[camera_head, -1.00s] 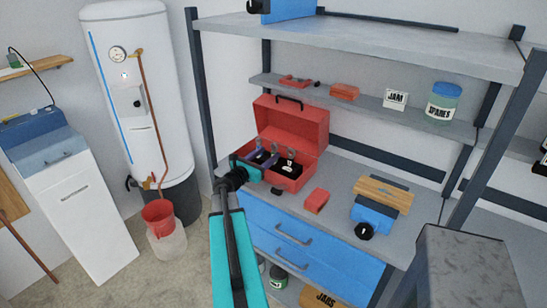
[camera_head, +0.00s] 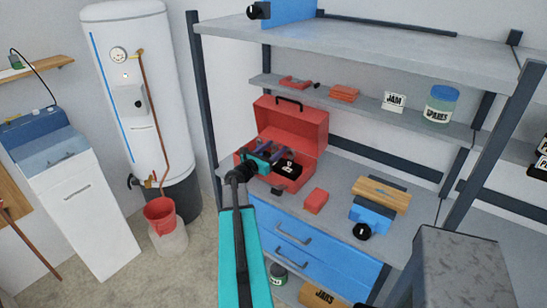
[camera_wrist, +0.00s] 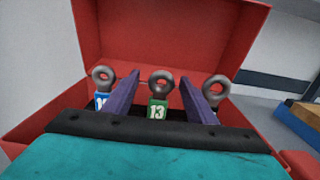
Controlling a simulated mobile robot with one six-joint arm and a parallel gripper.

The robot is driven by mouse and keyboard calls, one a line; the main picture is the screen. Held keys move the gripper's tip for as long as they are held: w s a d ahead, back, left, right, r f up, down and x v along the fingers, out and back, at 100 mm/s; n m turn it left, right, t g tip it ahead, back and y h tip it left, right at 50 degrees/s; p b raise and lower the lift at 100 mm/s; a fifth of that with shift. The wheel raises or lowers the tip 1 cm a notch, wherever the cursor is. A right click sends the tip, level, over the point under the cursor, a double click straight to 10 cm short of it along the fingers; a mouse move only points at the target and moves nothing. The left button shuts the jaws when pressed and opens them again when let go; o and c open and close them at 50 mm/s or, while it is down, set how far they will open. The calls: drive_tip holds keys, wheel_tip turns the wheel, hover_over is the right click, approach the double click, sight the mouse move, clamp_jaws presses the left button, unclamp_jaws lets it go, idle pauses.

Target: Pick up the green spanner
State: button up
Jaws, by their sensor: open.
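The green spanner (camera_wrist: 157,108) stands upright in the open red toolbox (camera_wrist: 190,32), with a grey ring end on top and a green tag marked 13. My gripper (camera_wrist: 159,84) is open, with one purple finger on each side of the green spanner and gaps between. A blue-tagged spanner (camera_wrist: 103,88) stands outside the left finger, and another ring-ended spanner (camera_wrist: 216,88) outside the right finger, its tag mostly hidden. In the head view my gripper (camera_head: 274,153) is at the toolbox (camera_head: 302,128); the green spanner cannot be made out there.
The toolbox's raised lid stands behind the spanners. On the bench beside it lie a red block (camera_head: 316,200) and a blue tool with a wooden board (camera_head: 380,194). A shelf (camera_head: 370,110) with jars and small items runs above.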

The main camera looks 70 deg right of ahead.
idle(0.3)
drive_tip(key=c, duration=1.2)
drive_tip(key=shift+r, duration=0.15)
drive_tip(key=shift+r+b, duration=0.45)
drive_tip(key=shift+r, duration=0.65)
wheel_tip(320, 180, up, 4)
drive_tip(key=shift+r+b, duration=0.1)
drive_tip(key=shift+b, duration=0.5)
drive_tip(key=b+v, duration=0.1)
drive_tip(key=v, duration=1.7)
drive_tip(key=shift+r, duration=0.2)
